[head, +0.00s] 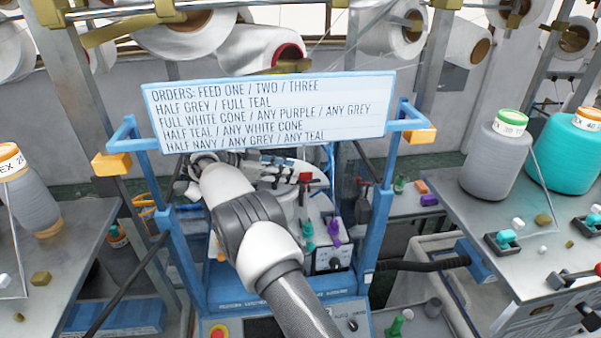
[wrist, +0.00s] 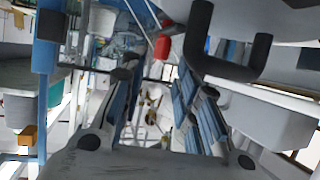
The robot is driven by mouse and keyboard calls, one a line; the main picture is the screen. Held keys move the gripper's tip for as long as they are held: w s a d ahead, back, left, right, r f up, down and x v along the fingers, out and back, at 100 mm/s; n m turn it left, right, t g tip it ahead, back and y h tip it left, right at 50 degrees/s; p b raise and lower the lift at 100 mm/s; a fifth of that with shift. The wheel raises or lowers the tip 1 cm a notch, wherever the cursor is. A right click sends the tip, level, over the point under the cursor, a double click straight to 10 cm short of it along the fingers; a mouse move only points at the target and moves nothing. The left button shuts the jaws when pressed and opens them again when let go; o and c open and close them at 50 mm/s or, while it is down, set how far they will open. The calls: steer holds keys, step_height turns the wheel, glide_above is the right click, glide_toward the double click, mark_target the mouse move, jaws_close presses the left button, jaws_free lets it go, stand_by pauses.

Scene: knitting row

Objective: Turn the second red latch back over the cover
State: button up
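My arm reaches away over the blue-framed cart, and my gripper (head: 284,168) is partly hidden below the order sign. In the wrist view my gripper (wrist: 157,85) has its two fingers wide apart, with nothing between the tips. A small red part (head: 305,178), possibly a latch, shows just right of the gripper in the head view. A red piece (wrist: 162,46) shows beyond the fingers in the wrist view; I cannot tell if it is the same one. A red-tipped lever (head: 580,273) lies on the right table. I cannot make out the cover or which latch is second.
The order sign (head: 270,110) hangs across the blue frame (head: 167,245) above my arm. Grey cone (head: 492,160) and teal cone (head: 565,150) stand on the right table. A black U-shaped bar (wrist: 232,68) is close to my right finger.

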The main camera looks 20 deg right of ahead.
steer(key=v, duration=0.5)
steer(key=shift+a+r, duration=0.1)
steer(key=shift+a, duration=0.25)
